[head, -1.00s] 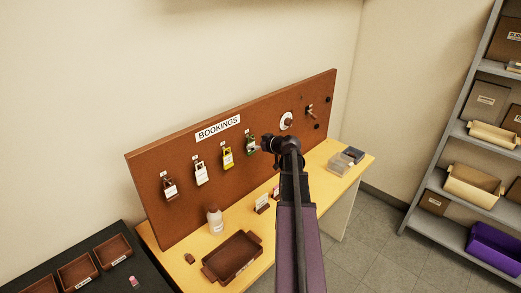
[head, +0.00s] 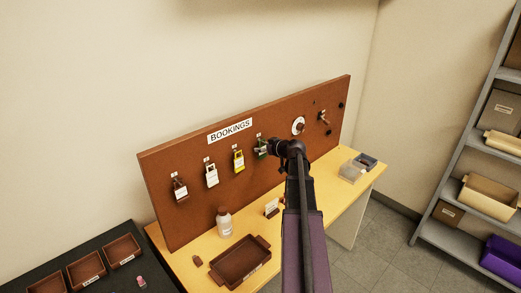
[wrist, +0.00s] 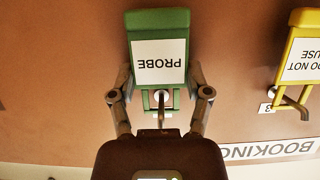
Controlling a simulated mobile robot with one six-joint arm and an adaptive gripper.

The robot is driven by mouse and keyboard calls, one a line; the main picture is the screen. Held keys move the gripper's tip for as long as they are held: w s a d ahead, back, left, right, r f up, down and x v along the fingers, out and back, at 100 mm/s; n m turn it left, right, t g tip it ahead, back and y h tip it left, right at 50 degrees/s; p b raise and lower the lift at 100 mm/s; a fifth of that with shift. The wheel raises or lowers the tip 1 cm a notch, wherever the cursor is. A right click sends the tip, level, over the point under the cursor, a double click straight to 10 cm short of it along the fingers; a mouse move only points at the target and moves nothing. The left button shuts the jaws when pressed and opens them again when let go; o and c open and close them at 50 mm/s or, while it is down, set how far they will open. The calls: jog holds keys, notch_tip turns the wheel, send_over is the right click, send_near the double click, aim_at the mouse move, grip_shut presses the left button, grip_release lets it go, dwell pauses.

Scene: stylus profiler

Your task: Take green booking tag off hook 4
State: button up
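The green booking tag (wrist: 160,62) hangs on a hook (wrist: 160,112) and carries a white label reading PROBE, upside down in the wrist view. In the head view the green tag (head: 261,147) is partly hidden by my gripper (head: 266,151). In the wrist view my gripper (wrist: 160,80) has one finger on each side of the tag, close to its edges. The fingers stand apart, and I see no clear grip on the tag.
The yellow tag (wrist: 300,50) hangs on the neighbouring hook, with its number 3 plate. The BOOKINGS board (head: 200,160) also holds a white tag (head: 212,177) and a dark red tag (head: 180,190). A bottle (head: 223,221) and brown tray (head: 262,258) are on the desk below.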

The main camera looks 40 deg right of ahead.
jog(key=o, duration=0.4)
jog(key=c, duration=0.4)
jog(key=shift+c, duration=1.2)
jog(key=shift+r+p, duration=0.55)
jog(key=shift+s, duration=0.15)
jog(key=s, duration=0.7)
jog(key=shift+s+d, duration=0.3)
jog(key=shift+s, duration=0.1)
